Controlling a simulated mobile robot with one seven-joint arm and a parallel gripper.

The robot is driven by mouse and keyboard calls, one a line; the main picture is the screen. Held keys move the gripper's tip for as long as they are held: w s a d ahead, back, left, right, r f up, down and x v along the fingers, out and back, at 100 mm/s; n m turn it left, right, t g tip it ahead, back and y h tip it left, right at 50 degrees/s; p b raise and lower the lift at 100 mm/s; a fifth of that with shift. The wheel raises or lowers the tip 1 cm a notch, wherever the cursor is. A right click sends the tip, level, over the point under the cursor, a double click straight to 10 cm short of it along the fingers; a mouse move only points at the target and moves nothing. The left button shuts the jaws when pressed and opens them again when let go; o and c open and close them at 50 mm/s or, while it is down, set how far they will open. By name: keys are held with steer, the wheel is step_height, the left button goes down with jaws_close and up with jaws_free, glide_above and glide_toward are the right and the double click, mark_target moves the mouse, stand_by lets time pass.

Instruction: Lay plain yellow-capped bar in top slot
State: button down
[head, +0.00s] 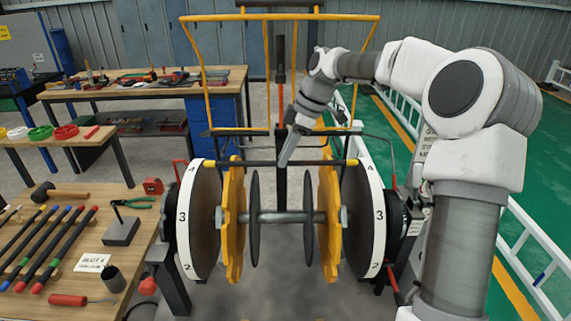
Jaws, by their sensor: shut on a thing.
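The plain dark bar with yellow caps (240,163) lies level across the top of the cage fixture, from the left disc to the right disc. Its yellow ends are near the number 4 marks on the white rims. My gripper (286,161) reaches down from the upper right and is shut on the bar near its middle. The fixture has a left numbered disc (187,217), a right numbered disc (377,215) and two yellow notched plates (233,220) between them on a central shaft. Whether the bar is seated in the top notches or just above them, I cannot tell.
A yellow frame (279,17) rises behind the fixture. White railings (520,235) stand at right.

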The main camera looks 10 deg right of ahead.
steer(key=shift+w+d+f+p, duration=0.15)
steer(key=shift+w+f, duration=0.15)
steer(key=shift+f, duration=0.5)
steer(key=shift+w+f+p, duration=0.1)
steer(key=shift+w+f, duration=0.15)
steer(key=shift+f, duration=0.6)
steer(key=shift+w+d+f+p, duration=0.15)
steer(key=shift+w+f, duration=0.15)
steer(key=shift+f, duration=0.5)
steer(key=shift+a+f, duration=0.1)
steer(key=c, duration=0.8)
jaws_free()
steer(key=v, duration=1.2)
steer(key=shift+s, duration=0.1)
